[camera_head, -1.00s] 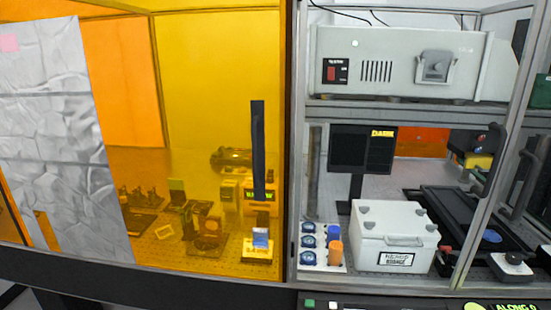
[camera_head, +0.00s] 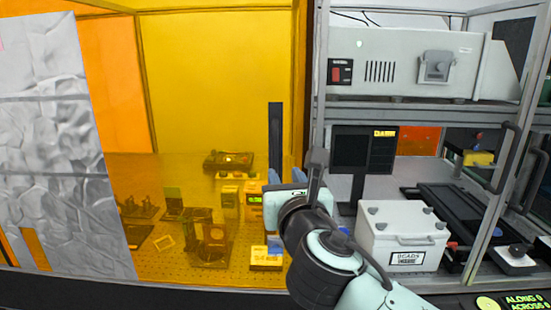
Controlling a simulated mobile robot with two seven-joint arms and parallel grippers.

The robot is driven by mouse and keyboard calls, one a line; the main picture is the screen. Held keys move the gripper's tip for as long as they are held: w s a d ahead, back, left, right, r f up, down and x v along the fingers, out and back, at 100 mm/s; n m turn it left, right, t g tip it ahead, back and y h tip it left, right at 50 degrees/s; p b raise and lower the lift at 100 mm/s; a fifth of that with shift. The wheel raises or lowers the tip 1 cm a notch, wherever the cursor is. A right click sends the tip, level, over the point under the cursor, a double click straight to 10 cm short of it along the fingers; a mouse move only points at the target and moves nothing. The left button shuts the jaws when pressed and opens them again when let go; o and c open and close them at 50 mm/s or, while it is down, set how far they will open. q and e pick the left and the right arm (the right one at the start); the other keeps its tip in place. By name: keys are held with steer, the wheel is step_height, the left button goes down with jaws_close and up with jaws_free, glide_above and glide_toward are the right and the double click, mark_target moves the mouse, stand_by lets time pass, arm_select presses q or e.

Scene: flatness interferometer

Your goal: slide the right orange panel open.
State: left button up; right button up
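The right orange panel (camera_head: 205,85) is a see-through amber sheet filling the middle of the head view. It stands across the front of the enclosure, its right edge near the grey frame post. A tall black handle strip (camera_head: 275,135) is upright near that edge. My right gripper (camera_head: 286,177) is at the lower end of the handle, its two bluish fingertips apart. My wrist hides part of the fingers and the handle's lower end, so I cannot tell whether they touch. My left gripper is out of view.
Crumpled silver foil (camera_head: 50,140) covers the left part of the front. Small optics parts (camera_head: 210,235) stand behind the amber sheet. To the right are a white lidded box (camera_head: 402,237), a dark screen (camera_head: 364,150) and a large grey instrument (camera_head: 400,60) on a shelf.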

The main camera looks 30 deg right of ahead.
mark_target(275, 158)
steer(key=p+x, duration=0.2)
steer(key=x, duration=0.9)
steer(key=shift+w+f, duration=0.1)
steer(key=shift+w, duration=0.1)
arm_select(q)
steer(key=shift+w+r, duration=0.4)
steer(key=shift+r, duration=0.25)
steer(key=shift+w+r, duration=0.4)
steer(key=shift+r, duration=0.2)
arm_select(e)
jaws_close()
